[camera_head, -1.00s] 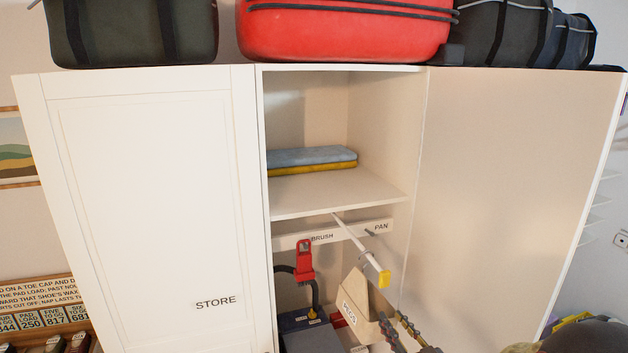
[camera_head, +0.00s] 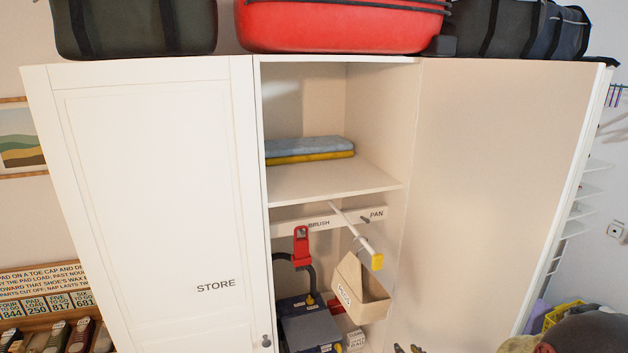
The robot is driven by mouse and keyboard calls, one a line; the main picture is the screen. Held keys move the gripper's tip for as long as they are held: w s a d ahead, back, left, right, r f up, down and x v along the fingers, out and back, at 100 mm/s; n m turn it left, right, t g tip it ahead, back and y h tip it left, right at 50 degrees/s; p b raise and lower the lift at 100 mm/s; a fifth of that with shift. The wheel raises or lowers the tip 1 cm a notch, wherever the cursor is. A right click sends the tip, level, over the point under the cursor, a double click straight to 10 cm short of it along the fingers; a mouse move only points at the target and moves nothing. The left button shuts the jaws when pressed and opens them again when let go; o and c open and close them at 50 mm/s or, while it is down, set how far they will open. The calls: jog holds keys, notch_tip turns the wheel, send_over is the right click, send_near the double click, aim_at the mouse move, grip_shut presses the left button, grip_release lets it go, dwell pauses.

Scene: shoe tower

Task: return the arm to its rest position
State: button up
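Two small dark tips (camera_head: 408,348) show at the bottom edge, below and right of the pegs bag. They look like the fingertips of my gripper, but I cannot be sure. The rest of the gripper and arm below is out of frame. I cannot tell whether the gripper is open or shut, and nothing shows between the tips. The beige pegs bag (camera_head: 370,308) hangs in the open cabinet bay under the white rail with a yellow end (camera_head: 377,261). The tips appear apart from it.
The white cabinet has a closed left door marked STORE (camera_head: 150,190) and a large right panel (camera_head: 490,190). Folded cloths (camera_head: 310,148) lie on its shelf. A red case (camera_head: 340,27) and dark bags sit on top.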

jog(key=s+d+f+m+g+h+b, duration=0.1)
jog(key=s+d+f+g+h+b, duration=0.2)
jog(key=s, duration=0.5)
jog(key=s+d+f+m+g+h+b, duration=0.1)
jog(key=s+f+m+g+b, duration=0.15)
jog(key=s+g, duration=0.35)
jog(key=s+a+t+y+b, duration=0.1)
jog(key=s+a+b, duration=0.4)
jog(key=s+b, duration=0.3)
jog(key=s+a+r+n+t+y+b, duration=0.1)
jog(key=s+a+b, duration=0.4)
jog(key=s+b, duration=0.3)
jog(key=shift+s+a+b, duration=0.25)
jog(key=shift+b, duration=1.8)
